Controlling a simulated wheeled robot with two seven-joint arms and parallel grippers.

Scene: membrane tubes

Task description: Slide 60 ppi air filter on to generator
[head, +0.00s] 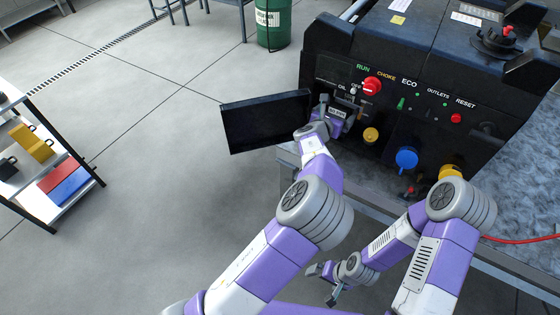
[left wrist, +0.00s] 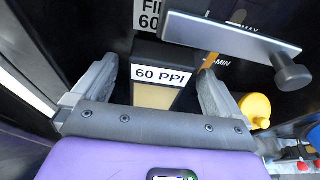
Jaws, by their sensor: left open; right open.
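The generator (head: 400,50) is a large black machine at the upper right of the head view, with a labelled control panel. The air filter (left wrist: 157,95), a dark block with a tan face and a white "60 PPI" label, is between my left gripper's fingers in the left wrist view. My left gripper (head: 335,108) is open around it at the generator's left end; a gap shows beside the fingers. How far the filter is seated on the generator is hidden. My right gripper (head: 323,284) is open and empty, low in front of the bench.
A flat black panel (head: 265,121) stands out left of the generator. A grey plate with a knob (left wrist: 235,35) overhangs the filter's upper right. A blue knob (head: 406,158) and yellow caps are on the front. A shelf (head: 75,190) stands far left; the floor between is clear.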

